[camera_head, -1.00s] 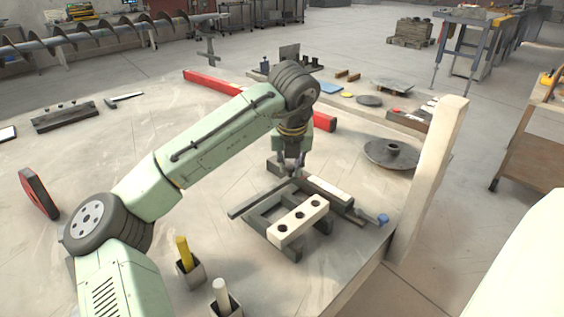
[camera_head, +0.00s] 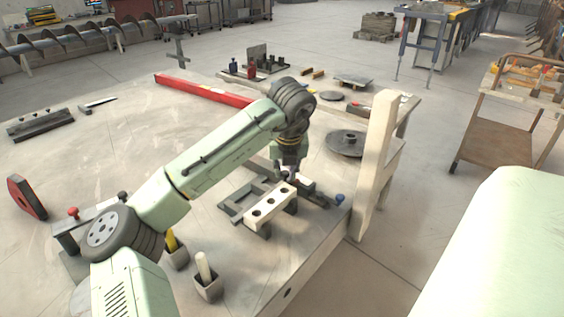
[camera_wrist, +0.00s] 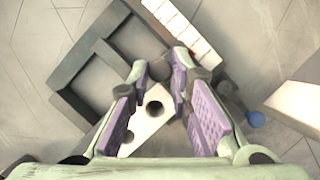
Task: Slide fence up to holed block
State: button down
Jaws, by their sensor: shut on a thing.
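The holed block (camera_head: 268,207) is a white bar with dark holes, lying across the dark frame (camera_head: 236,210). In the wrist view the holed block (camera_wrist: 146,122) shows partly between and below the fingers. My gripper (camera_head: 289,174) is low over the fixture, close to the far right end of the block. In the wrist view my gripper (camera_wrist: 160,68) has its purple-padded fingers around a dark rounded part of the fence (camera_wrist: 160,71). The fingers hide most of the fence. I cannot tell whether it touches the block.
A white marked strip (camera_wrist: 186,30) lies along the fixture. A tall pale post (camera_head: 375,160) stands close on the right. Two small cups with a yellow and a white peg (camera_head: 204,268) stand in front.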

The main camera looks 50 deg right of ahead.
jog(key=shift+d, duration=0.1)
jog(key=c, duration=1.5)
grip_release()
jog(key=shift+o, duration=0.2)
jog(key=v, duration=1.2)
